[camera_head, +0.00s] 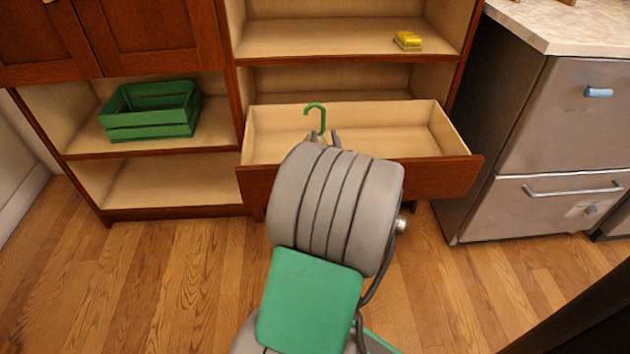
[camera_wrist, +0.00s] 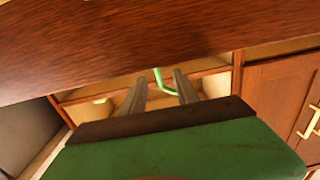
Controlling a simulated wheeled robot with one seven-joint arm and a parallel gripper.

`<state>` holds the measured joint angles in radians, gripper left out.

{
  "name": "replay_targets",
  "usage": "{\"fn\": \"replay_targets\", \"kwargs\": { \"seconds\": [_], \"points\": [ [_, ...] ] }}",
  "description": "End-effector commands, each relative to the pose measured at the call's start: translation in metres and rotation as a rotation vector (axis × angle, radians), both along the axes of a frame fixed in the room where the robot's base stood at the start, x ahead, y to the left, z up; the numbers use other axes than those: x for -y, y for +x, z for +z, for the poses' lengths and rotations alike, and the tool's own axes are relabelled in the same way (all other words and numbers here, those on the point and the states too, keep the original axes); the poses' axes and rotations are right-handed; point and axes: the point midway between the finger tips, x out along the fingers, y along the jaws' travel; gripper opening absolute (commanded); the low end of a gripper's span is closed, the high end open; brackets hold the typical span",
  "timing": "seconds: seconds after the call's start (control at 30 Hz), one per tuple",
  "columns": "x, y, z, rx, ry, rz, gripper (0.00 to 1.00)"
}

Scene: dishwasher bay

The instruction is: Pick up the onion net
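No clear onion net shows; the drawer floor behind my arm is hidden. A green hook (camera_head: 321,113) stands up at the pulled-out drawer (camera_head: 455,172); its lower end is hidden by my gripper. My gripper (camera_head: 322,134) reaches over the drawer front from the near side. In the wrist view my gripper (camera_wrist: 159,80) has its two fingers apart, with part of the green hook (camera_wrist: 162,84) showing between them. I cannot tell whether a finger touches the hook.
A green crate (camera_head: 150,112) is on the left shelf. A yellow sponge-like block (camera_head: 408,41) lies on the shelf above the drawer. A grey appliance (camera_head: 570,120) stands right. The drawer's right part looks empty. Open wooden floor (camera_head: 170,270) lies in front.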

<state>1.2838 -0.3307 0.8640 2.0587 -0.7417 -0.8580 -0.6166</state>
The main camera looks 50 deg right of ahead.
Motion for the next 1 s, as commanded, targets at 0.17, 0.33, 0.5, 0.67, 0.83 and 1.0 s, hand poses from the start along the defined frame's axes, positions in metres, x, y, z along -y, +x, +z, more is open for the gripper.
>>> {"fn": "replay_targets", "kwargs": {
  "seconds": [0.17,0.33,0.5,0.67,0.83,1.0],
  "points": [
    [0.020,0.005,0.001,0.013,-0.012,-0.023,0.37],
    [0.036,0.026,-0.001,0.013,-0.011,-0.021,0.37],
    [0.057,0.045,-0.002,0.013,-0.011,-0.024,0.37],
    [0.061,0.048,-0.001,0.013,-0.010,-0.027,0.37],
    [0.060,0.047,-0.001,0.013,-0.010,-0.026,0.31],
    [0.060,0.047,-0.001,0.013,-0.010,-0.026,0.17]
  ]
}}
